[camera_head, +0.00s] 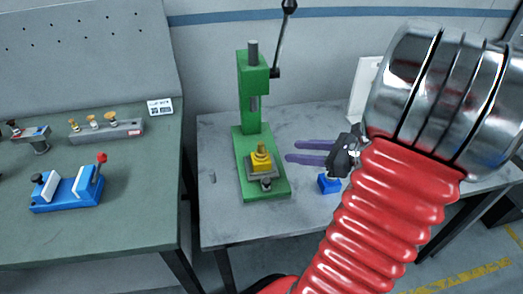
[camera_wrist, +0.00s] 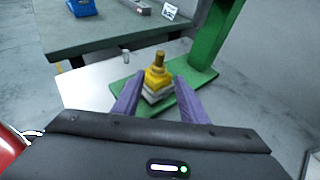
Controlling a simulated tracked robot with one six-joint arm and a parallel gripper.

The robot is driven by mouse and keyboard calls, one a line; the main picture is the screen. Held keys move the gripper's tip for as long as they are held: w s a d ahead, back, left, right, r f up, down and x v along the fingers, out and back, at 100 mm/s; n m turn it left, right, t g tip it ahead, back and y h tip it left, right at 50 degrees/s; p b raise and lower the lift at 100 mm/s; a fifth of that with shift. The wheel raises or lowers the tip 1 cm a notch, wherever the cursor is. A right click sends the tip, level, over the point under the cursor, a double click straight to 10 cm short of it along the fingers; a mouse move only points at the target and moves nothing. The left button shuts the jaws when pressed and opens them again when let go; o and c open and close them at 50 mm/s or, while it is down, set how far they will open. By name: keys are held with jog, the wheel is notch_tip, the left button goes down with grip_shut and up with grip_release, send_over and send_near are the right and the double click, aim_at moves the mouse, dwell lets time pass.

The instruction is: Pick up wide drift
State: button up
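My gripper (camera_head: 288,151) has two purple fingers spread apart with nothing between them. It hangs above the grey table, right of the green press (camera_head: 250,100), with its fingers pointing left. In the wrist view, my open gripper (camera_wrist: 158,76) frames a yellow block with a brass top (camera_wrist: 156,75), beyond the fingertips on the press base. No part is clearly labelled as the wide drift. Several brass-topped pieces stand in a grey rack (camera_head: 130,129) on the left bench.
The green-topped bench (camera_head: 130,215) carries a blue fixture (camera_head: 66,193) with a red knob and a white label card (camera_head: 160,107). A blue block (camera_head: 329,184) is on the grey table under my arm. The table's front left is clear. The press lever (camera_head: 281,45) rises high.

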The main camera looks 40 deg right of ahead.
aim_at(264, 149)
jog(key=shift+x, duration=4.3)
jog(key=shift+f, duration=0.1)
jog(key=shift+x, duration=2.55)
jog(key=shift+c, duration=0.3)
jog(key=c, duration=0.9)
jog(key=shift+r, duration=5.05)
